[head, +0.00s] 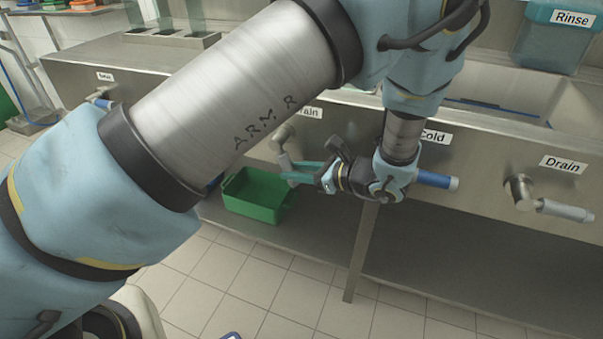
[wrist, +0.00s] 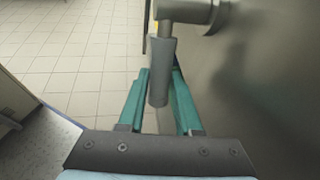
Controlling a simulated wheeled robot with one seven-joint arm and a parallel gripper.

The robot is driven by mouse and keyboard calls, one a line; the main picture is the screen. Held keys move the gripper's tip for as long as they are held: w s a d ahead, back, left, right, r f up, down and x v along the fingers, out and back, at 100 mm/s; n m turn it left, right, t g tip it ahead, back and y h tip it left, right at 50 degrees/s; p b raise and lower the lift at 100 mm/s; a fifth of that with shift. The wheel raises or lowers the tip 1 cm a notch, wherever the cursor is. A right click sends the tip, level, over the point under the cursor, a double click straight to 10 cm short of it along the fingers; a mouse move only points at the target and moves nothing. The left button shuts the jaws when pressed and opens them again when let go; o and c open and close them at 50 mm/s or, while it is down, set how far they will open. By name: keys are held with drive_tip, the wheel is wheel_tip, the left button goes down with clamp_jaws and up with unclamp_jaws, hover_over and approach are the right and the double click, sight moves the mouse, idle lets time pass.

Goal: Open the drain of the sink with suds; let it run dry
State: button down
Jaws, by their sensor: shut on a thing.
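My gripper (head: 303,173) is at the front of the steel counter, its teal fingers on either side of a grey drain lever (head: 284,157). In the wrist view the grey lever handle (wrist: 158,80) lies between the two fingers of my gripper (wrist: 159,85), pointing down toward the palm. The gripper is shut on it. My arm hides most of the sink behind this lever, so suds and water level cannot be seen.
A blue-handled Cold tap (head: 437,180) is right beside my wrist. Another drain lever (head: 560,209) sits further right under a Drain label. A green bin (head: 262,212) stands below my gripper. A teal Rinse container (head: 553,45) is at the back right. Tiled floor lies in front.

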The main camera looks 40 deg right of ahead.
drive_tip(key=shift+w+a+f+t+y+b, duration=0.25)
drive_tip(key=shift+w+t, duration=0.1)
drive_tip(key=shift+t, duration=0.3)
drive_tip(key=shift+w+a+f+t+y+b, duration=0.15)
drive_tip(key=shift+w+a+f+t+b, duration=0.15)
drive_tip(key=shift+t, duration=0.35)
drive_tip(key=shift+w+d, duration=0.1)
drive_tip(key=shift+w, duration=0.05)
drive_tip(key=c, duration=0.6)
unclamp_jaws()
drive_tip(key=b+v, duration=0.1)
drive_tip(key=v, duration=1)
